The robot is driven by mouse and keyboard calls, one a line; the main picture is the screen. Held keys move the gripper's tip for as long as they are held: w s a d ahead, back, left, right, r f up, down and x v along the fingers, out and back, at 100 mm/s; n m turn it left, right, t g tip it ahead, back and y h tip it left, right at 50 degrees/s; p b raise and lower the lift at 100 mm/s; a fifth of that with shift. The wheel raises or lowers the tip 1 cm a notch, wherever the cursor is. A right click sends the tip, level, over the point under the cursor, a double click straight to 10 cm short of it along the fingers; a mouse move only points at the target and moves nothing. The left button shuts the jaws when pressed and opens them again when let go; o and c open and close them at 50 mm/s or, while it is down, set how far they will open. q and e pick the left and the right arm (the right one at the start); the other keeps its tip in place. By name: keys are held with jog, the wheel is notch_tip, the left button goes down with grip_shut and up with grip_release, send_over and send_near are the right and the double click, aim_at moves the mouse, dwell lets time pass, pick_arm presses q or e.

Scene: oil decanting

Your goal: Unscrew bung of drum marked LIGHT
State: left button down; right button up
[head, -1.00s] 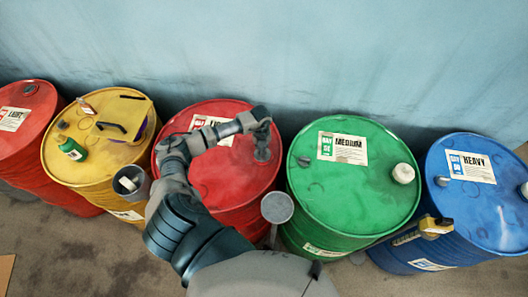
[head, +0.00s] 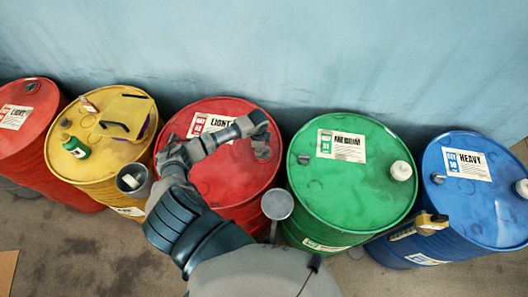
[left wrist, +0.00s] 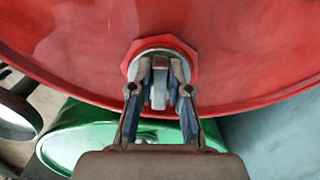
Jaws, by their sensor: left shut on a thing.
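The red drum (head: 235,185) with a LIGHT label (head: 212,125) stands left of the green drum. Its bung (head: 262,152) is at the right side of the lid, under my left gripper (head: 262,142). In the left wrist view my left gripper (left wrist: 159,75) points at the lid, its two fingers shut on the raised middle of the bung (left wrist: 159,92). A red angular collar (left wrist: 188,52) surrounds the bung, which appears seated in the lid. The fingers partly hide the bung. My right gripper is not in view.
Another red drum (head: 22,145), also labelled LIGHT, stands far left. A yellow drum (head: 75,165) carries a green bottle (head: 76,147) and small items. The green MEDIUM drum (head: 330,205) and blue HEAVY drum (head: 475,205) stand right. A grey round-topped funnel-like object (head: 277,205) is close by.

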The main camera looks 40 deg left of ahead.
pick_arm(q)
jog(key=shift+w+r, duration=0.1)
jog(key=shift+w+a+r, duration=0.1)
jog(key=shift+a+r, duration=0.05)
jog(key=shift+r, duration=3.6)
